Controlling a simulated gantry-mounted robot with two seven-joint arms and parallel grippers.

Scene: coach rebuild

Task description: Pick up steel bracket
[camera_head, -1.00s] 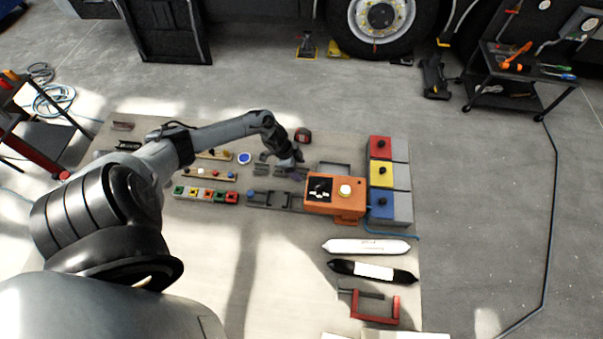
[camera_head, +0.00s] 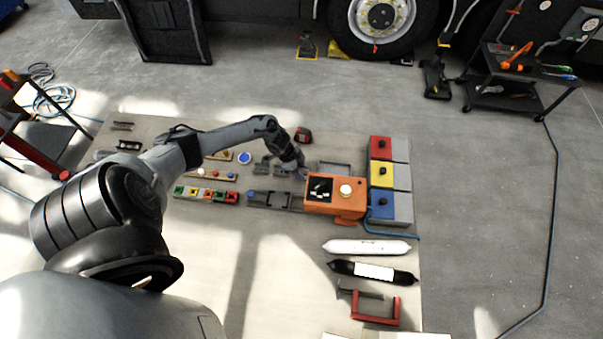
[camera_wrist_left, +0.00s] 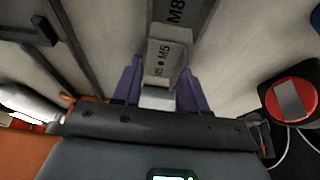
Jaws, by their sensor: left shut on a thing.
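My left gripper (camera_head: 299,171) is low over the mat (camera_head: 285,235), just left of the orange box. In the left wrist view its purple fingers (camera_wrist_left: 161,88) are shut on a grey steel bracket (camera_wrist_left: 166,58) with dark "M5" and "M8" lettering. The bracket lies between the fingers and stretches away from them toward the top of the picture. In the head view the wrist and fingers mostly hide it, and I cannot tell there whether it touches the mat. My right gripper is not in view.
The orange box (camera_head: 333,207) with a white knob stands close right of the gripper. Red, yellow and blue blocks (camera_head: 381,174) are beyond it. A red and black round item (camera_head: 303,135) lies just behind. Several small parts lie left. The mat's front middle is clear.

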